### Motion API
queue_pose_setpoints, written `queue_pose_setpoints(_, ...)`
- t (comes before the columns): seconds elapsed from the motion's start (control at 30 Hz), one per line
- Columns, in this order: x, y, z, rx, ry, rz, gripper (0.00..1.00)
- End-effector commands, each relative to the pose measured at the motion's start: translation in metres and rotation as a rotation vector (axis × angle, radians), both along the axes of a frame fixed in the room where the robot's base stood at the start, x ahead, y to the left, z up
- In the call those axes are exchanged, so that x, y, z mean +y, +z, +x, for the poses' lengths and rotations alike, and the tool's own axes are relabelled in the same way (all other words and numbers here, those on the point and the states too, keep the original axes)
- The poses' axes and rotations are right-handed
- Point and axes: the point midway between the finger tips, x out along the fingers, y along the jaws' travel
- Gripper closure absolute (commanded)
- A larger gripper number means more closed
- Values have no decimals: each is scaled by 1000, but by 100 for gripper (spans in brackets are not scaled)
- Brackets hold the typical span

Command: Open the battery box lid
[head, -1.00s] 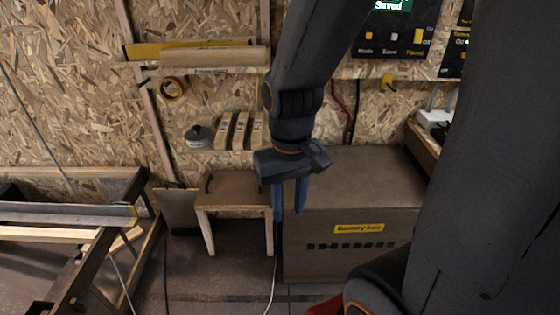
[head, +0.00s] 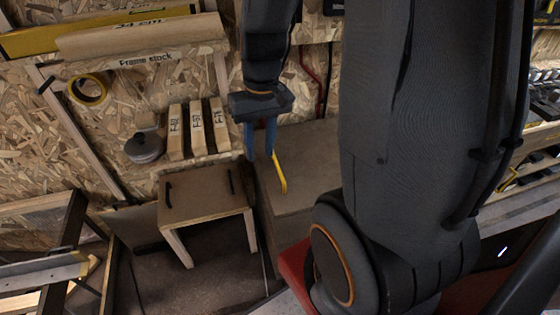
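The battery box is a large brown box (head: 312,145) right of centre in the head view. Its top looks flat and closed. My dark upper arm covers its right part, and its labelled front does not show. A narrow yellow strip (head: 281,178) lies at the left part of the top; I cannot tell whether it is a handle.
A small brown table (head: 205,195) with two dark handles stands close left of the box. Behind it are several wooden blocks (head: 197,128), a round grey tin (head: 144,148) and a yellow tape roll (head: 89,89). A trestle (head: 45,270) stands at the lower left. A red surface (head: 297,272) shows below.

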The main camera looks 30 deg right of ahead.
Motion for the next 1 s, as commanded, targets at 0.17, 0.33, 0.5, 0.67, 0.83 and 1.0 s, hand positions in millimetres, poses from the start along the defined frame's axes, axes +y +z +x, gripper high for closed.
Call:
queue_pose_setpoints(0.17, -58, -58, 46, -4, -94, 64, 71)
queue_pose_setpoints(0.33, -103, -95, 69, -24, -153, 98, 71)
queue_pose_setpoints(0.5, -122, -112, 76, -36, -177, 112, 71)
queue_pose_setpoints(0.67, -122, -129, 76, -35, -180, 114, 71)
queue_pose_setpoints(0.83, -116, -155, 78, -34, -179, 114, 71)
queue_pose_setpoints(1.0, -112, -176, 79, -35, -178, 113, 71)
